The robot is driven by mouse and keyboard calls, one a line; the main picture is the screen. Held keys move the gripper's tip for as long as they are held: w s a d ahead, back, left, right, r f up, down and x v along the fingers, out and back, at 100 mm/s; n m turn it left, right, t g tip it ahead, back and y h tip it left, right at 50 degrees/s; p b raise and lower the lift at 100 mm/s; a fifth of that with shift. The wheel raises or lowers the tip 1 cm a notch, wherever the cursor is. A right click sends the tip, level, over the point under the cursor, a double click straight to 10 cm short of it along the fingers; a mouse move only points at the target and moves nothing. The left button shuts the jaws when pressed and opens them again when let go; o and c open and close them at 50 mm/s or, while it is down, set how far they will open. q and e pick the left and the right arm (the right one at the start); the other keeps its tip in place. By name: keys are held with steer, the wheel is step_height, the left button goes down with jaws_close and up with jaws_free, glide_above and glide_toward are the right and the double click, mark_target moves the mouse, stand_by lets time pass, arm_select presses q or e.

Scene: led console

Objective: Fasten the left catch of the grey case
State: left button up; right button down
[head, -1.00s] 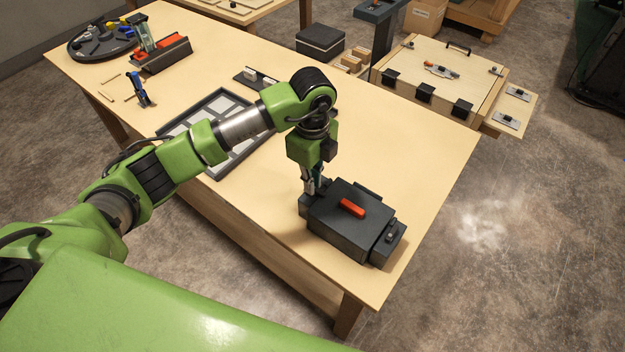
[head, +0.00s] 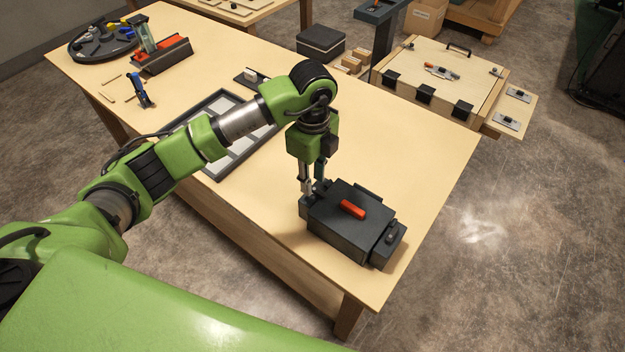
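The dark grey case (head: 345,225) with a red handle (head: 352,209) on its lid lies near the front edge of the wooden table. The lid looks down. A small block with the left catch (head: 307,201) juts from its left end, partly hidden by my gripper. The right-end catch (head: 391,236) shows on the other end block. My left gripper (head: 313,189) points down at the left end of the case, its two fingers apart with a gap between them. Nothing shows held. Whether a fingertip touches the catch cannot be told. My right gripper is out of view.
A grey-framed tray (head: 231,168) lies behind my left arm on the table (head: 420,175). A blue clamp-like tool (head: 139,90), a red-and-dark holder (head: 163,55) and a round dark tray (head: 76,50) stand at the far left. The table right of the case is clear.

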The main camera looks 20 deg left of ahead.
mark_target(313, 187)
arm_select(q)
step_height(313, 187, up, 11)
steer(key=shift+f, duration=0.2)
stand_by(0.5)
